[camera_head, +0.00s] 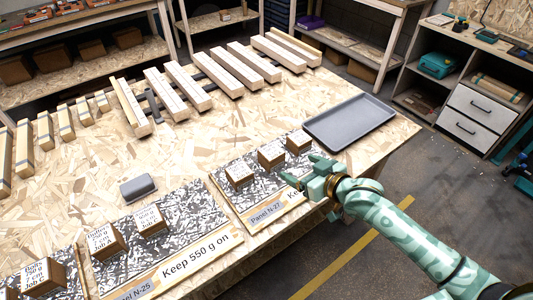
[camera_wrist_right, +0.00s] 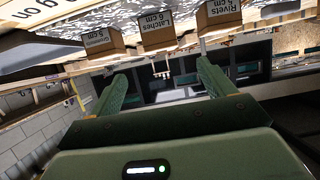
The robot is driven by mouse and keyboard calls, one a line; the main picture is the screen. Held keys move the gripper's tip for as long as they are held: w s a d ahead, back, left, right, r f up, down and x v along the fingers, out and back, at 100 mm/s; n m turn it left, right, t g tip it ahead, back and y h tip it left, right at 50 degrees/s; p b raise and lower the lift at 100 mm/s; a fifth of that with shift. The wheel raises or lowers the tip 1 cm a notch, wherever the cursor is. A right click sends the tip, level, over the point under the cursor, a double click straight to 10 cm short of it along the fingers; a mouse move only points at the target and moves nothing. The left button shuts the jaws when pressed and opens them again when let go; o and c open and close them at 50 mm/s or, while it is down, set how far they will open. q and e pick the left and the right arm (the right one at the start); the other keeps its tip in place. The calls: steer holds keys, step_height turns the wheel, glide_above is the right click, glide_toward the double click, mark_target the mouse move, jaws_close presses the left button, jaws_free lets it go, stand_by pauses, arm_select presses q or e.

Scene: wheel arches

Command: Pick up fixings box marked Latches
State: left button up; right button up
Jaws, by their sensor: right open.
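Three small cardboard boxes with white labelled tops stand on the silvery panel marked N-27 (camera_head: 233,197). In the right wrist view the middle box (camera_wrist_right: 156,39) reads Latches; it matches the middle box of that row in the head view (camera_head: 271,157). My right gripper (camera_head: 300,169) is open and empty, just in front and to the right of the row. In the wrist view its two fingers (camera_wrist_right: 162,72) point towards the row, with the Latches box ahead between them and apart from them. My left gripper is not in view.
Neighbouring boxes stand close on both sides: one (camera_head: 239,177) to the left, one marked Rivets (camera_wrist_right: 219,20) in the wrist view. A grey tray (camera_head: 349,122) lies behind right. Panel N-25 (camera_head: 190,232) holds more boxes. A grey lidded case (camera_head: 138,187) and wooden bars lie farther back.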

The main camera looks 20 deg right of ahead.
mark_target(271, 154)
steer(key=b+x, duration=0.3)
steer(key=x, duration=0.6)
steer(key=shift+s+d+f, duration=0.1)
steer(key=shift+f, duration=0.05)
steer(key=b+x, duration=0.3)
steer(key=x, duration=0.2)
steer(key=shift+a+f, duration=0.15)
steer(key=shift+a, duration=0.1)
steer(key=shift+w, duration=0.2)
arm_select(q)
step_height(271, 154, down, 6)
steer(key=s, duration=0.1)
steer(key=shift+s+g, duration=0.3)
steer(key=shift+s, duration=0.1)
arm_select(e)
steer(key=shift+s, duration=0.1)
steer(key=c, duration=1.3)
